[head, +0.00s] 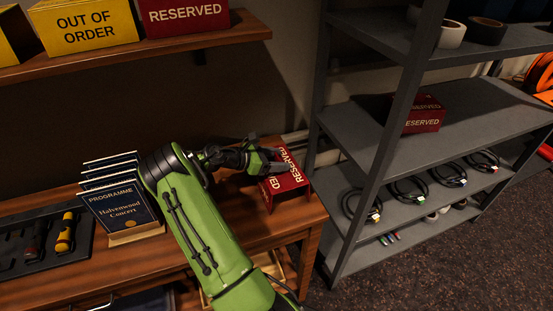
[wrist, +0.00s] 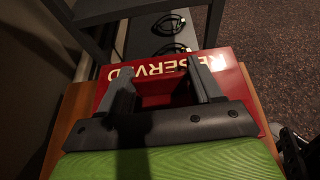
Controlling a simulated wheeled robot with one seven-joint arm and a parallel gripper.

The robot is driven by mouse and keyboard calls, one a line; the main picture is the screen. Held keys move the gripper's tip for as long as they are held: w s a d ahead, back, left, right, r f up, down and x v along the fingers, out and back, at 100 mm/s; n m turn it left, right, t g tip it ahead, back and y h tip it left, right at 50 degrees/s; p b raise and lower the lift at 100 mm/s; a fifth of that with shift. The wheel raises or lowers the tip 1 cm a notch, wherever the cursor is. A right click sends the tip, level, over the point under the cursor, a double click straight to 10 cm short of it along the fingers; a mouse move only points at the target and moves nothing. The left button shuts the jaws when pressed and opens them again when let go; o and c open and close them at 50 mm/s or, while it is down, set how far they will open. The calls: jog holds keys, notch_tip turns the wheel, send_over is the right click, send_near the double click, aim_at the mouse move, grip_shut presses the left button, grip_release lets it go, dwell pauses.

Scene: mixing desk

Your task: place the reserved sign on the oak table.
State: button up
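A red tent-shaped sign with white RESERVED lettering (head: 290,184) is at the right end of the brown wooden table (head: 255,228) and looks to stand on its top. My gripper (head: 270,163) is right at this sign, reaching over it from the left. In the wrist view the fingers (wrist: 160,82) are spread wide apart over the red sign (wrist: 230,80), with no clear grip on it. The fingers cover part of the lettering. Whether the fingertips touch the sign is hard to tell. The table also shows at both sides in the wrist view (wrist: 69,125).
Another RESERVED sign (head: 187,16) and a yellow OUT OF ORDER sign (head: 85,24) stand on the upper wooden shelf. A further RESERVED sign (head: 423,114) is on the grey metal rack (head: 480,103). Programmes (head: 122,205) stand left of my arm. The rack stands close right of the table.

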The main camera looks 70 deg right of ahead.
jog(key=o, duration=0.4)
jog(key=shift+r, duration=0.1)
jog(key=w+a+r+m+t+y+p, duration=0.1)
jog(key=w+a+r+t, duration=0.15)
jog(key=a, duration=0.35)
jog(key=w+a+r+m+t+y, duration=0.1)
jog(key=w+a+r+m, duration=0.1)
jog(key=w+a+r, duration=0.25)
jog(key=w+a+r+m+t+y+p, duration=0.1)
jog(key=w+a+r+t, duration=0.15)
jog(key=a, duration=0.35)
jog(key=s+a+r+m+t+y, duration=0.1)
jog(key=a+r+m+t+y, duration=0.15)
jog(key=a, duration=0.45)
jog(key=s+a+r+m+t+y, duration=0.1)
jog(key=a+r+t, duration=0.1)
jog(key=a+r, duration=0.35)
jog(key=s+a+m+t+y, duration=0.1)
jog(key=s+a+t+y, duration=0.1)
jog(key=s+a, duration=0.3)
jog(key=s+a+r+m+t+y, duration=0.1)
jog(key=s+a, duration=0.5)
jog(key=a, duration=0.6)
jog(key=shift+a+r+t+y, duration=0.15)
jog(key=shift+t+y, duration=0.2)
jog(key=shift+t, duration=0.3)
